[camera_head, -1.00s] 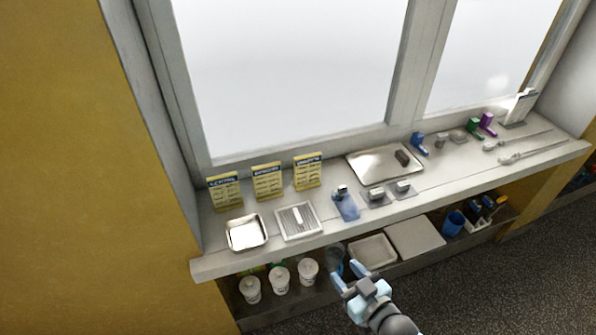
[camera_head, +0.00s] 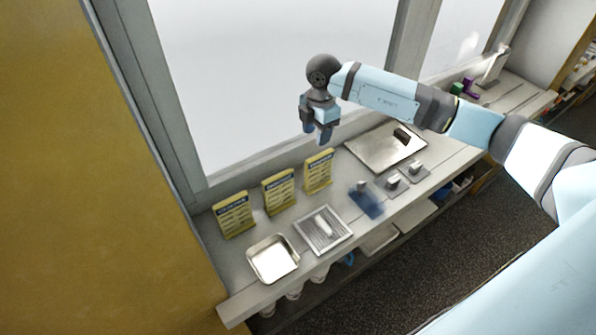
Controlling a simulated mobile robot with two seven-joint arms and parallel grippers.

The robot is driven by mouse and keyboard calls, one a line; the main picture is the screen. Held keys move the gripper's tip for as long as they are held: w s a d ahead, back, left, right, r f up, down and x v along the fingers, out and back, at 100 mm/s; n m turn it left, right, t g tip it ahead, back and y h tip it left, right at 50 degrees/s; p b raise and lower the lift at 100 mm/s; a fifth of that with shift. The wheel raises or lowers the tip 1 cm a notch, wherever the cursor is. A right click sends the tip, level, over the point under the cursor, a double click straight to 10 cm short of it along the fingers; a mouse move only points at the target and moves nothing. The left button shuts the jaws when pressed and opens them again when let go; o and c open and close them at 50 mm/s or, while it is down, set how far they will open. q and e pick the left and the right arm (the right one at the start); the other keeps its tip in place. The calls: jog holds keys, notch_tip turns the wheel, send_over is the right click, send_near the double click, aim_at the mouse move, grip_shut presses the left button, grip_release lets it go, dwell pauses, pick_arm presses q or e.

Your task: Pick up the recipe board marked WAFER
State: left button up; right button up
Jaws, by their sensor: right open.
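Three yellow recipe boards with dark blue headers stand in a row along the back of the sill: a left board (camera_head: 234,215), a middle board (camera_head: 279,191) and a right board (camera_head: 318,171). Their headers are too blurred to read, so I cannot tell which is marked WAFER. My right gripper (camera_head: 317,133) is open and empty, fingers pointing down, above and just behind the right board in the picture, apart from it. My left gripper is not in view.
In front of the boards lie a shiny metal tray (camera_head: 270,272) and a ribbed tray (camera_head: 340,237) with a pale piece on it. A blue item (camera_head: 366,204), small grey blocks and a large metal tray (camera_head: 365,150) are to the right. The window is behind.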

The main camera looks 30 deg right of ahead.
jog(key=shift+w+d+f+m+h, duration=0.2)
jog(key=shift+w+d+m+h, duration=0.15)
jog(key=shift+d, duration=0.3)
jog(key=p, duration=0.2)
send_over(319, 163)
jog(key=f, duration=0.4)
jog(key=w+f, duration=0.1)
jog(key=f, duration=0.1)
jog(key=shift+d+f, duration=0.1)
jog(key=shift+d, duration=0.15)
jog(key=shift+f, duration=0.65)
notch_tip(319, 163, down, 4)
jog(key=shift+s+d+f+p, duration=0.1)
jog(key=shift+p, duration=0.6)
jog(key=shift+f, duration=0.5)
grip_shut()
